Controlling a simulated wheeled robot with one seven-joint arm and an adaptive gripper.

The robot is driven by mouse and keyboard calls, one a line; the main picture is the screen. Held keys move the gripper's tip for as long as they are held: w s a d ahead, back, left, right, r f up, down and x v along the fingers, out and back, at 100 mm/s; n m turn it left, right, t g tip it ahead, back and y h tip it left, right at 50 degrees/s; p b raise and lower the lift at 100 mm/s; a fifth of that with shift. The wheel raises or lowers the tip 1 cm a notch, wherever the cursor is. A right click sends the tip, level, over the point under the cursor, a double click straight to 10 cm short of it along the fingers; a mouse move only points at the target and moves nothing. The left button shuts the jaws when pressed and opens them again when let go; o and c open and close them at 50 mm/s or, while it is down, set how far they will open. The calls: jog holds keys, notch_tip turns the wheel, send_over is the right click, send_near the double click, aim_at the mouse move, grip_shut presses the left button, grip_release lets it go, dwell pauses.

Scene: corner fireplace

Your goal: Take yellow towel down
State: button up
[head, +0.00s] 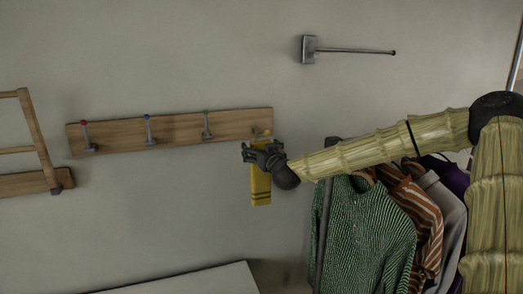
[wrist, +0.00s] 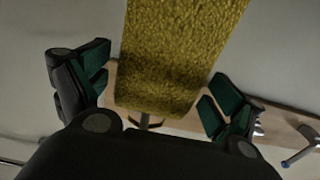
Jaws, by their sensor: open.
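The yellow towel (head: 261,188) hangs from the right end of a wooden hook board (head: 175,130) on the wall. In the wrist view the towel (wrist: 178,50) lies between the two dark green fingertips, with room on both sides. My gripper (head: 260,153) is open in front of the towel's upper part and hides some of it. The gripper also shows in the wrist view (wrist: 160,95). A bit of the hook (wrist: 150,121) shows at the towel's top end. Whether a finger touches the towel cannot be told.
Several empty hooks (head: 149,130) line the board to the left. A rack of hanging clothes (head: 365,235) stands close on the right, below my arm. A wall-mounted bar (head: 350,50) is above. A white surface (head: 190,282) lies below; the wall left of the towel is clear.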

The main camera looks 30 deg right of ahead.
jog(key=shift+d+f, duration=0.1)
jog(key=shift+d, duration=0.1)
jog(key=c, duration=1.2)
jog(key=shift+a, duration=0.1)
jog(key=shift+r, duration=0.25)
jog(key=shift+r+p, duration=0.9)
jog(key=shift+r, duration=0.4)
